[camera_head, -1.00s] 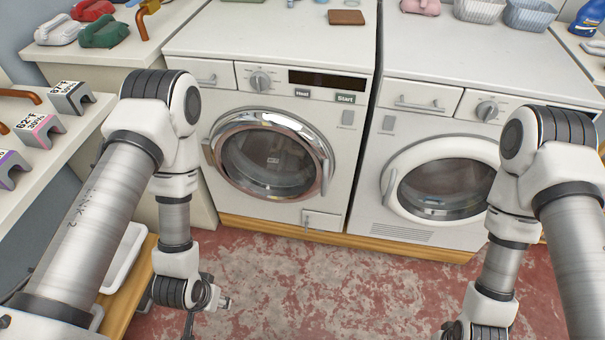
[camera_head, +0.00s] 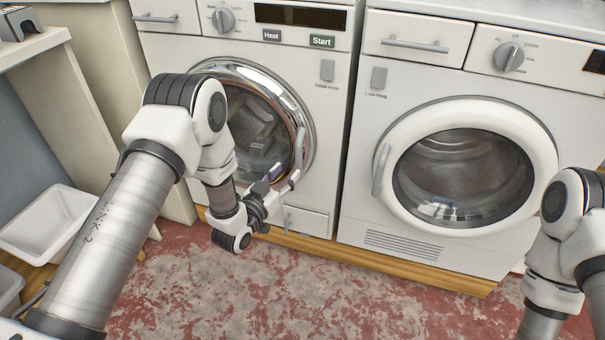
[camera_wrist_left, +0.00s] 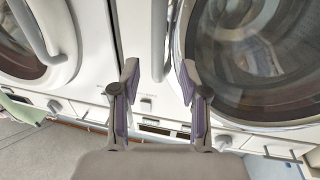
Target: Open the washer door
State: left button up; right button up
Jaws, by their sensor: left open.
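The washer is the left white machine with a chrome-rimmed round glass door (camera_head: 245,69), which is closed. It also fills the right of the left wrist view (camera_wrist_left: 245,60). Its upright door handle (camera_head: 299,150) is on the door's right side. My left gripper (camera_head: 284,179) is open, at the handle's lower end. In the left wrist view, the handle (camera_wrist_left: 160,40) appears between the spread fingers (camera_wrist_left: 158,80). I cannot tell whether they touch it. My left arm hides the door's lower left. My right gripper is out of view.
A second white machine (camera_head: 400,85) with a white-rimmed door (camera_head: 530,130) and its own handle (camera_head: 381,170) stands close on the right. A white bin (camera_head: 50,215) is at the lower left. The red, worn floor (camera_head: 330,300) in front is clear.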

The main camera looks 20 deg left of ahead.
aim_at(297, 161)
pick_arm(q)
jog(key=b+x, duration=0.1)
jog(key=x, duration=0.5)
jog(key=shift+d, duration=0.2)
jog(key=shift+w+d+b, duration=0.1)
jog(key=shift+w+b, duration=0.2)
jog(key=shift+w, duration=0.15)
jog(key=shift+r, duration=0.1)
jog(key=shift+c, duration=0.3)
grip_shut()
